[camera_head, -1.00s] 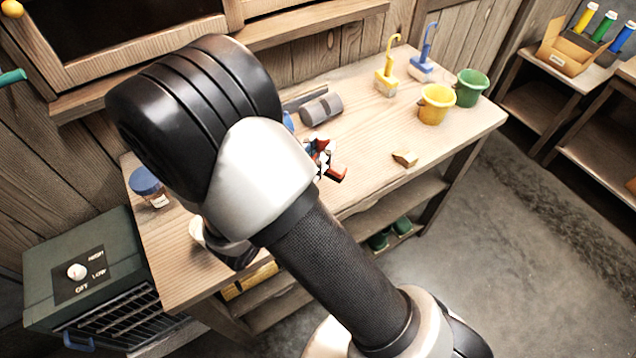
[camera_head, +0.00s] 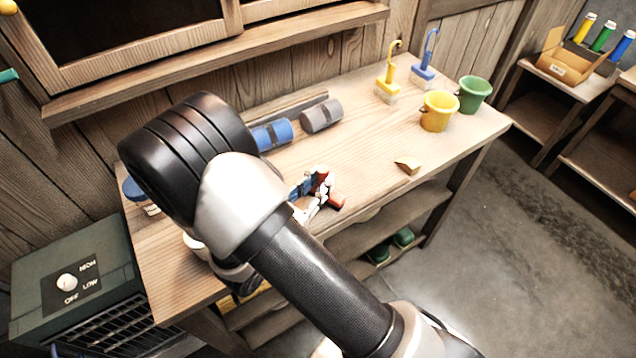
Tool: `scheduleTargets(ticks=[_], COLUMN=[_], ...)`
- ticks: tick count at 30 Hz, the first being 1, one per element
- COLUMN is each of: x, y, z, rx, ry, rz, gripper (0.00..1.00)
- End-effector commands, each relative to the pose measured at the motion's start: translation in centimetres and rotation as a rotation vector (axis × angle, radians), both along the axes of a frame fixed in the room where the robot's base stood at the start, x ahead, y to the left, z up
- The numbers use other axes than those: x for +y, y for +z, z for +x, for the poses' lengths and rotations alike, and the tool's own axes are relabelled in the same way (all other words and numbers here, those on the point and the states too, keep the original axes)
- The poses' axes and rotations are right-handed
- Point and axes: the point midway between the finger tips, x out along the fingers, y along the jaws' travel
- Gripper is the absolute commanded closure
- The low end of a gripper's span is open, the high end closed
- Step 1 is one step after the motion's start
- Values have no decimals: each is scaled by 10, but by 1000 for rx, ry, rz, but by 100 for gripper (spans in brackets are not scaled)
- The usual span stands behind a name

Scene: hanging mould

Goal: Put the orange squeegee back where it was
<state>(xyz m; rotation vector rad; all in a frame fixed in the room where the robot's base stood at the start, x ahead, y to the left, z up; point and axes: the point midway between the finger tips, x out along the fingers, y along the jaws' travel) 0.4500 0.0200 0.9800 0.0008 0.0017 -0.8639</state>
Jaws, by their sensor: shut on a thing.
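My gripper (camera_head: 314,202) shows as a small silvery shape with blue parts, just right of my arm and over the front middle of the bench (camera_head: 370,130). It is shut on a red-orange piece, which I take for the orange squeegee (camera_head: 337,199). Only a small part of that piece shows, and its full shape cannot be made out. My arm hides much of the gripper and the bench behind it. I cannot tell how far above the bench top the gripper is.
A blue roll (camera_head: 274,133) and a grey roll (camera_head: 321,115) lie at the back. Yellow (camera_head: 388,85) and blue (camera_head: 423,70) brushes, yellow (camera_head: 439,111) and green (camera_head: 474,95) buckets stand right. A wooden wedge (camera_head: 407,167) lies near the front edge. A heater (camera_head: 70,290) stands left.

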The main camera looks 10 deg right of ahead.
Motion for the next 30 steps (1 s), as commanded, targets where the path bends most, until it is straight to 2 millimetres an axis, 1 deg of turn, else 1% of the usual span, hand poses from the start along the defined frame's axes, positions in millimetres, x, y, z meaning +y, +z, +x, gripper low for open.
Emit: scheduleTargets(ticks=[1, 10, 18, 21, 26, 30], x=[0, 0, 0, 0, 20, 44], y=[-2, -1, -1, 3, 3, 3], z=[0, 0, 0, 0, -15, -35], rx=[0, 1, 1, 1, 1, 0], ry=[0, 0, 0, 0, 7, 8], rz=[0, 0, 0, 1, 0, 0], gripper=[77, 57, 57, 57, 57, 57])
